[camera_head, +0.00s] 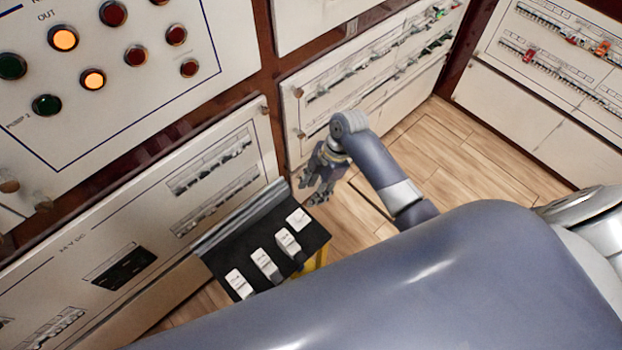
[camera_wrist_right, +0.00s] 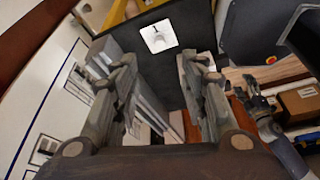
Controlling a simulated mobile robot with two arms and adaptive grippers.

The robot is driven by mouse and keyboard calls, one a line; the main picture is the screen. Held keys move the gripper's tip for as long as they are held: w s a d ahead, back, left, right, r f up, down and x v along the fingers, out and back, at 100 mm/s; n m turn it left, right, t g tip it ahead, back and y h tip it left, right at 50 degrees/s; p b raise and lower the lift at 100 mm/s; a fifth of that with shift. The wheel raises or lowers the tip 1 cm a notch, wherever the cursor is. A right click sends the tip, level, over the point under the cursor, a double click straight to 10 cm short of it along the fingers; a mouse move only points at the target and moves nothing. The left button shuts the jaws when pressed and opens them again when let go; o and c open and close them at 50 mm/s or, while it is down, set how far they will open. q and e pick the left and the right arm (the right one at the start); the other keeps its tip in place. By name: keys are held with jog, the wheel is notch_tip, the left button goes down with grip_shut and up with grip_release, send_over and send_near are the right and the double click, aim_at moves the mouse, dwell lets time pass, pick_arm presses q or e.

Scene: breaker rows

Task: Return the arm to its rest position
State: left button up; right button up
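My right arm (camera_head: 375,165) reaches out bent in the head view, in front of the panels. Its right gripper (camera_head: 316,188) hangs beyond the far end of a black box with white tiles. In the right wrist view, the two fingers of the right gripper (camera_wrist_right: 165,75) stand apart with nothing between their tips. A white tile on a black surface shows beyond them. My left gripper is not seen in the head view. A second, smaller grey gripper (camera_wrist_right: 258,98) at the right of the wrist view seems to be my left one; its opening is unclear.
The black box (camera_head: 212,252) stands close by the right gripper, with white tiles (camera_head: 265,262) on top. Breaker panels (camera_head: 215,185) line the left and back (camera_head: 370,75). A panel with round lamps (camera_head: 120,60) is upper left. Open wooden floor (camera_head: 450,150) lies right of the gripper.

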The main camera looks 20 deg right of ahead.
jog(key=s+d+r+m+t+h, duration=0.1)
jog(key=s+r+m, duration=0.2)
jog(key=s+m, duration=0.25)
jog(key=s+d+r+m+t+h, duration=0.1)
jog(key=s+r+m+h, duration=0.15)
jog(key=s+m, duration=0.35)
jog(key=s+r+m+t, duration=0.2)
jog(key=s+r+m, duration=0.25)
jog(key=s, duration=0.25)
notch_tip(320, 180, down, 28)
jog(key=s+g, duration=0.2)
jog(key=s, duration=0.1)
jog(key=s+d+f+g, duration=0.1)
jog(key=s+d+f, duration=0.2)
jog(key=s+f, duration=1.2)
jog(key=shift+s+d, duration=0.15)
jog(key=shift+s, duration=0.25)
jog(key=shift+h, duration=0.25)
